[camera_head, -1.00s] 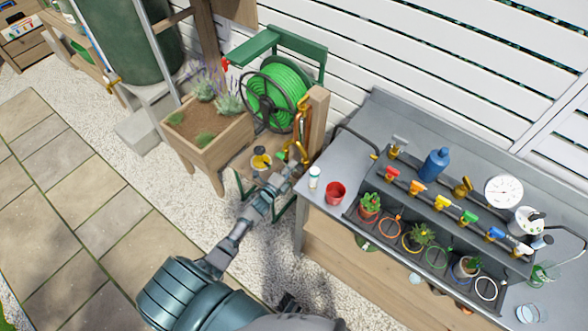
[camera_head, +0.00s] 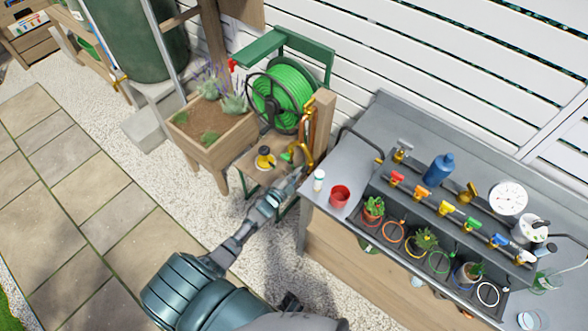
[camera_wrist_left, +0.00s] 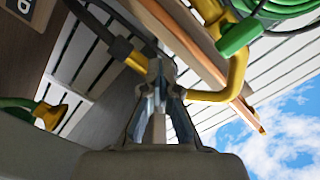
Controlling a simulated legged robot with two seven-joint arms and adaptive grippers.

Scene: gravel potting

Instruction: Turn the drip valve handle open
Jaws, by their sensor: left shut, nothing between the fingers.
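A brass tap with a green handle (camera_head: 287,156) is by the wooden post beside the hose reel. In the left wrist view, a green handle (camera_wrist_left: 239,36) and a bent brass pipe (camera_wrist_left: 238,78) are at the upper right. I cannot tell for sure which valve is the drip valve. My left gripper (camera_head: 298,177) is just below the brass tap, by the bench's left end. In the left wrist view its fingers (camera_wrist_left: 161,68) are shut and empty, close to the brass pipe and a black hose's brass fitting (camera_wrist_left: 137,62). Contact is unclear. My right gripper is not in view.
Gravel and paving are open at left.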

